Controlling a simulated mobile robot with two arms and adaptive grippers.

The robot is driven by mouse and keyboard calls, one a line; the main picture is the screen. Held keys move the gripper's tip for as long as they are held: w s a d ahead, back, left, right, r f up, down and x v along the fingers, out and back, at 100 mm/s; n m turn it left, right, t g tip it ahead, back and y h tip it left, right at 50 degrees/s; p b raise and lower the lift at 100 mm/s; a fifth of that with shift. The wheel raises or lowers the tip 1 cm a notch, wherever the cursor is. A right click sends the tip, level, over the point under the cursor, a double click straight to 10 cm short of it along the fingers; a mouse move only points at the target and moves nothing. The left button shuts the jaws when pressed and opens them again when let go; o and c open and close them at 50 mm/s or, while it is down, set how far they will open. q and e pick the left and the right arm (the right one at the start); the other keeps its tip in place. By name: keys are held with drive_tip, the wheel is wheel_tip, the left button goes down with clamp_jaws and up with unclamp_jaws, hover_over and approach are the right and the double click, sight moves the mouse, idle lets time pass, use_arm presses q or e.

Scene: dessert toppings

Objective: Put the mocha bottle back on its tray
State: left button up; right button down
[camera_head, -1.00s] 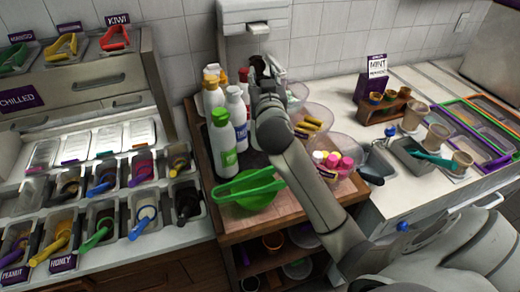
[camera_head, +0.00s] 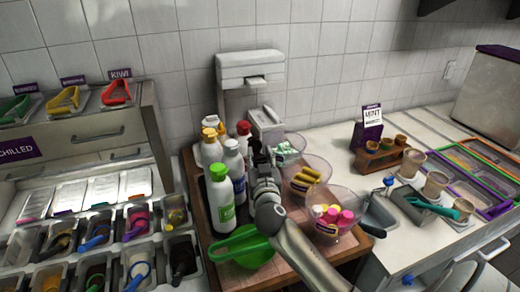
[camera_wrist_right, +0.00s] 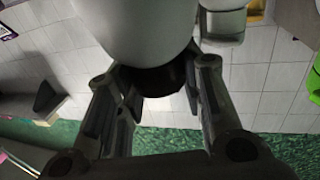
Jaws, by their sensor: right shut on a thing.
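My right gripper (camera_head: 262,158) is behind the group of bottles' right side in the head view, close to the white bottle with a blue label (camera_head: 235,168). In the right wrist view the gripper (camera_wrist_right: 160,95) is shut on a pale bottle (camera_wrist_right: 135,30) with a dark cap, which I take as the mocha bottle. In the head view the arm mostly hides it, and I cannot tell whether it touches the surface. A dark tray (camera_head: 205,230) lies under the standing bottles. My left gripper is not in view.
A green-capped bottle (camera_head: 221,203) stands in front, with yellow- and red-capped bottles behind. Clear bowls of toppings (camera_head: 332,220) stand right of my arm. A dispenser (camera_head: 250,68) rises behind.

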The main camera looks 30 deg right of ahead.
drive_tip(key=shift+f, duration=0.1)
idle(0.3)
drive_tip(key=c, duration=1.3)
unclamp_jaws()
drive_tip(key=shift+f, duration=0.3)
drive_tip(key=o, duration=0.3)
drive_tip(key=shift+s, duration=0.1)
drive_tip(key=shift+o, duration=0.2)
drive_tip(key=shift+r, duration=0.1)
